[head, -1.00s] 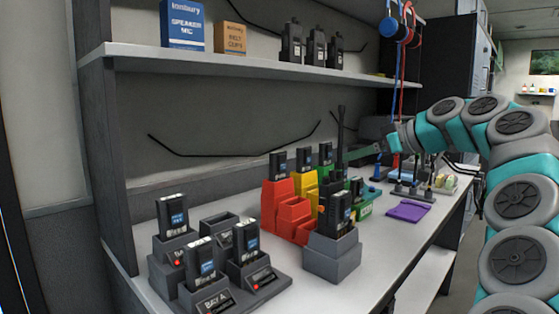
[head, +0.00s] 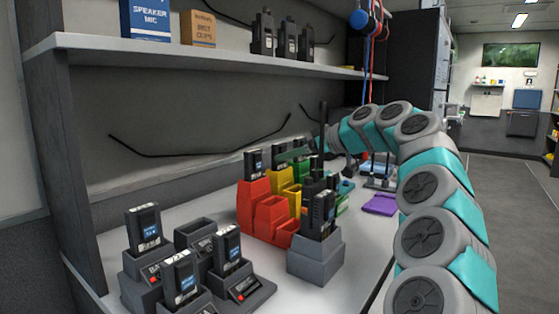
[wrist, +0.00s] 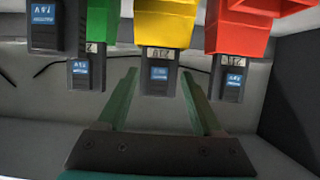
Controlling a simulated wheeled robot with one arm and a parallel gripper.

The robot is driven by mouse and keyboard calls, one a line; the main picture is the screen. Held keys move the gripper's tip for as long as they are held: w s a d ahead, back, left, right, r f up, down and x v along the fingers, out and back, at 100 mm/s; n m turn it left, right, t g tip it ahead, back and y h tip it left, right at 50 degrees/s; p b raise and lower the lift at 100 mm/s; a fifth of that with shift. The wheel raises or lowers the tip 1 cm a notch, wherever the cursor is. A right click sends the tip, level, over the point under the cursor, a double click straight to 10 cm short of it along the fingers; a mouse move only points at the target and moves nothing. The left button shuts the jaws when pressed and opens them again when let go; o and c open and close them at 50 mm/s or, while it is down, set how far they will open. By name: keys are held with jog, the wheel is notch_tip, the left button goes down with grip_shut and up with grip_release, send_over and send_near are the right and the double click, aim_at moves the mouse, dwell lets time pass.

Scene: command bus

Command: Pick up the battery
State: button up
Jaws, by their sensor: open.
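Several black batteries with blue labels are in view. In the wrist view, one battery (wrist: 159,75) in the yellow bin (wrist: 165,22) lies ahead, between the lines of my gripper's (wrist: 158,78) fingers. Another battery (wrist: 229,76) is in the red bin (wrist: 238,30), and another (wrist: 87,71) is by the green bin (wrist: 100,20). My gripper is open and empty. The red bin's battery (head: 254,162) stands upright. I cannot tell whether the fingers touch anything.
A grey charger (head: 240,290) with several batteries stands at the front left. A grey holder (head: 318,258) with a black radio (head: 322,212) stands before the bins. A shelf (head: 200,55) runs above. A purple item (head: 380,204) lies to the right.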

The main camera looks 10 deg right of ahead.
jog(key=shift+w+a, duration=0.1)
jog(key=shift+w, duration=0.05)
jog(key=shift+c, duration=0.2)
jog(key=shift+f, duration=0.1)
grip_shut()
dwell(0.3)
